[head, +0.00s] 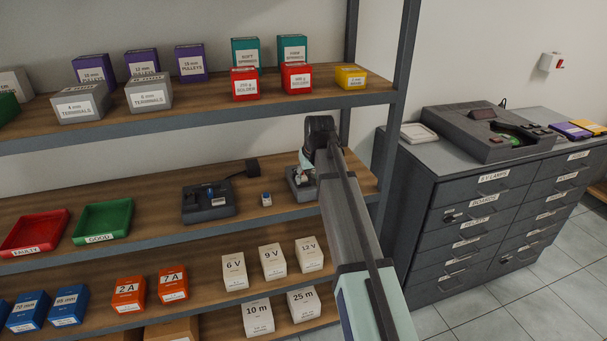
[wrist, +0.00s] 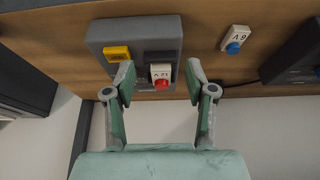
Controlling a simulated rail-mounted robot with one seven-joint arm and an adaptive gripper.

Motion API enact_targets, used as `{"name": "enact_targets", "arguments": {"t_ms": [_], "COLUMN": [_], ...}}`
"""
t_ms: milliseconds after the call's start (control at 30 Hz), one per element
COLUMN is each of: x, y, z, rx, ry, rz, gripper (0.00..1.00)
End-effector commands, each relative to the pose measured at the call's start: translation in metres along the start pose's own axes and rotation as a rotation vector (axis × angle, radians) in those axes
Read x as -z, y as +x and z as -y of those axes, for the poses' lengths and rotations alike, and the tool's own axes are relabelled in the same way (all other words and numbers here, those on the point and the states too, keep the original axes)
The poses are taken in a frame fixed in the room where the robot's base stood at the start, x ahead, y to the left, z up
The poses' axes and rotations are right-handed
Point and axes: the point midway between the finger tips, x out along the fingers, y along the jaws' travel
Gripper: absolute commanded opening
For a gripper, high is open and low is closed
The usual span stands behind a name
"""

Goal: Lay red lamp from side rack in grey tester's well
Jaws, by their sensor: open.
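The red lamp, a white block marked 12 V with a red dome (wrist: 161,77), sits in the side rack (wrist: 112,38), a grey block on the middle shelf. My gripper (wrist: 159,82) is open, its fingertips on either side of the lamp in the wrist view; contact cannot be told. In the head view my arm partly hides the rack (head: 297,190). The dark grey tester (head: 208,205) stands left of the rack. Something small and blue shows on its top; its well is not clear. The tester's edge also shows in the wrist view (wrist: 298,50).
A yellow piece (wrist: 117,53) sits in the rack near the red lamp. A loose blue-domed white lamp marked 6 V (wrist: 236,38) lies between rack and tester. A black adapter (head: 253,168) with a cord is behind it. Green (head: 103,222) and red (head: 35,232) trays stand farther left.

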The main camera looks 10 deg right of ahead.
Motion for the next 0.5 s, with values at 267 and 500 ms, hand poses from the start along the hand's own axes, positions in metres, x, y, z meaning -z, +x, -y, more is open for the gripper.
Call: {"name": "enact_targets", "arguments": {"t_ms": [267,500], "x": [-0.045,-0.055], "y": [-0.017,-0.022], "z": [0.000,0.000], "rx": [0.000,0.000], "ry": [0.001,0.000], "rz": [-0.001,0.000], "gripper": [0.55,0.55]}}
